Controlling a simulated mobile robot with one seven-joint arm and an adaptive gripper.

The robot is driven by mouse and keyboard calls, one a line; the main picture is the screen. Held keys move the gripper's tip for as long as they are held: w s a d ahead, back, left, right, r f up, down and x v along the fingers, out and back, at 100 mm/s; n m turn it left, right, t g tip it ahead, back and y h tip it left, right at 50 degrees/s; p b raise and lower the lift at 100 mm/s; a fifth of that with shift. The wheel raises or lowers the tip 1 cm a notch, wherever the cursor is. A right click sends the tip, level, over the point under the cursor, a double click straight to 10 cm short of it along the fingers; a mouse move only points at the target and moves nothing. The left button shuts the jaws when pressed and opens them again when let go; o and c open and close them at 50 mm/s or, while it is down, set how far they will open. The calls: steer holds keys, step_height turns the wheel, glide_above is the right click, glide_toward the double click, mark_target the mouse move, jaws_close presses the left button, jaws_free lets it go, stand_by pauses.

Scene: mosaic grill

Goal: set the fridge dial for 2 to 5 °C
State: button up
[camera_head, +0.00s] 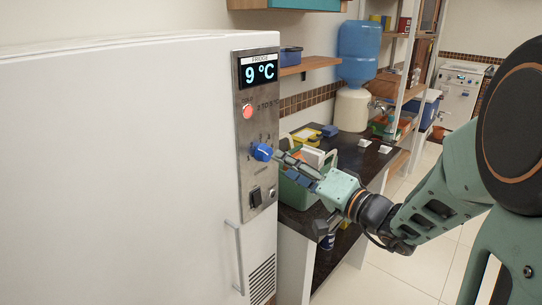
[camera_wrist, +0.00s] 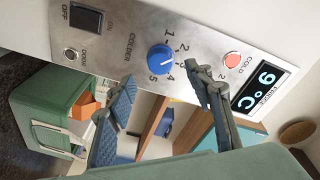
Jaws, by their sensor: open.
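The fridge dial (camera_head: 262,152) is a blue round knob on the steel control panel (camera_head: 245,171) of the white fridge. In the wrist view the dial (camera_wrist: 161,60) has numbers 1 to 5 around it and the word COLDER beside it. I cannot tell exactly which number its mark points to. The display (camera_head: 259,72) reads 9 °C, and it also shows in the wrist view (camera_wrist: 266,87). My gripper (camera_head: 283,160) is open and empty, just right of the dial. In the wrist view its fingers (camera_wrist: 160,75) are spread to either side, with the dial between and beyond them.
A lit red lamp (camera_head: 248,112) sits above the dial; a black switch (camera_head: 256,197) sits below. A door handle (camera_head: 236,257) is lower left. A green crate (camera_head: 303,182) stands on the dark counter beside the fridge, close behind my gripper. A shelf (camera_head: 309,66) is above.

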mark_target(267, 156)
steer(key=p+x, duration=0.1)
steer(key=x, duration=0.5)
steer(key=shift+w+a, duration=0.15)
steer(key=shift+a, duration=0.05)
steer(key=c, duration=1.2)
steer(key=shift+o, duration=0.2)
steer(key=shift+f, duration=0.1)
